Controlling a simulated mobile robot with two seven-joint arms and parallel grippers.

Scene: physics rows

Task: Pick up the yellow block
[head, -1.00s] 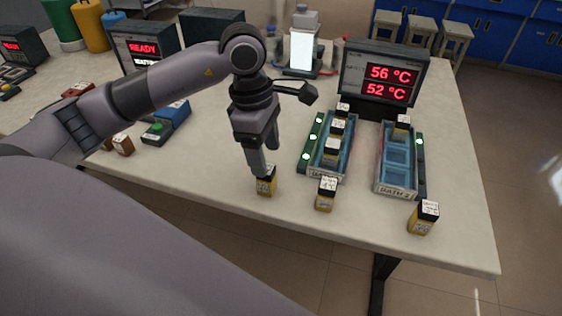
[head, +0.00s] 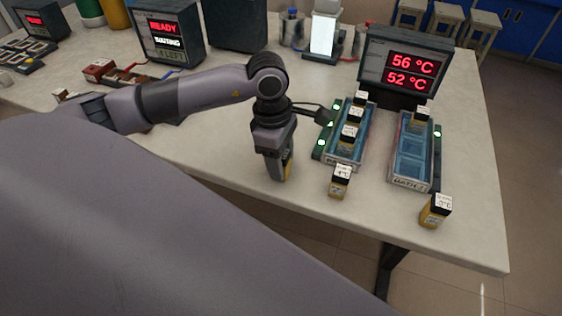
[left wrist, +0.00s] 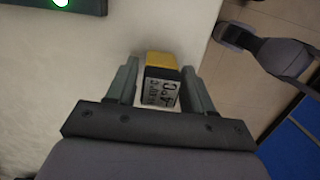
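Several yellow blocks with black caps and white labels are in view. One yellow block (head: 288,170) is at the table's front, partly hidden by my left gripper (head: 279,172). In the left wrist view this block (left wrist: 161,84) sits between the two fingers of my left gripper (left wrist: 160,72). Narrow gaps seem to show beside it, so the fingers look open around it. Another yellow block (head: 340,182) stands just right of the gripper, and one more (head: 435,211) stands near the right front corner. My right gripper is not in view.
Two blue-lined trays, the left (head: 338,158) with several blocks and the right (head: 409,182) with one, stand behind the free blocks. A temperature display (head: 406,70) is behind them. The table's front edge is close to the gripper.

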